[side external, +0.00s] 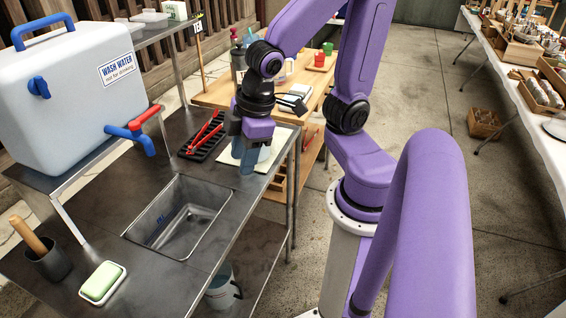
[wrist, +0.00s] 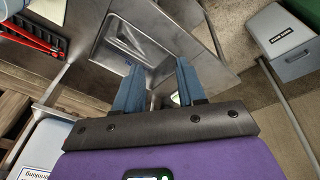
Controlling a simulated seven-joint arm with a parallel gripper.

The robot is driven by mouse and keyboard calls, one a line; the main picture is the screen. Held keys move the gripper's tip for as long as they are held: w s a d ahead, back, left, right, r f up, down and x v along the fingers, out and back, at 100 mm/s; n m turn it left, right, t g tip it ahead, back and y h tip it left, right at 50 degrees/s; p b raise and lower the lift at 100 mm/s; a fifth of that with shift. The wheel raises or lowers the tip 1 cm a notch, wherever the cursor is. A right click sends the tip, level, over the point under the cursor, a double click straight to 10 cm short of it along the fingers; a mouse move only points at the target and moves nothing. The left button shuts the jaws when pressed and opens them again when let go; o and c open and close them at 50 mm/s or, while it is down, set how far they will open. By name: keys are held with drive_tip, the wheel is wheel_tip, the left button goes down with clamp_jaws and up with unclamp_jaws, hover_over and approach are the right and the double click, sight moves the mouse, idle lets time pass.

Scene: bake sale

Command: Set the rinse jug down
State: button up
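My gripper (side external: 248,165) hangs past the far end of the sink. Its two blue-grey fingers show apart in the wrist view (wrist: 157,78), with no jug visible between them. A white rounded object (side external: 264,154) shows just behind the fingers in the side view, partly hidden by them, near a pale board (side external: 228,158). It may be the rinse jug, but its shape is too hidden to be sure. I cannot tell whether the fingers touch it. A small pale patch beside the right finger in the wrist view is unclear.
The metal sink (side external: 180,218) is set in the steel counter. A black rack with red tools (side external: 205,136) stands behind it. The wash-water tank (side external: 75,95), a green sponge in a dish (side external: 101,283) and a dark cup (side external: 46,262) are at left. A bucket (side external: 221,288) sits below.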

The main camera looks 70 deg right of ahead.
drive_tip(key=s+n+g, duration=0.2)
drive_tip(key=s+n, duration=0.1)
drive_tip(key=s, duration=0.5)
drive_tip(key=shift+s, duration=0.15)
idle(0.8)
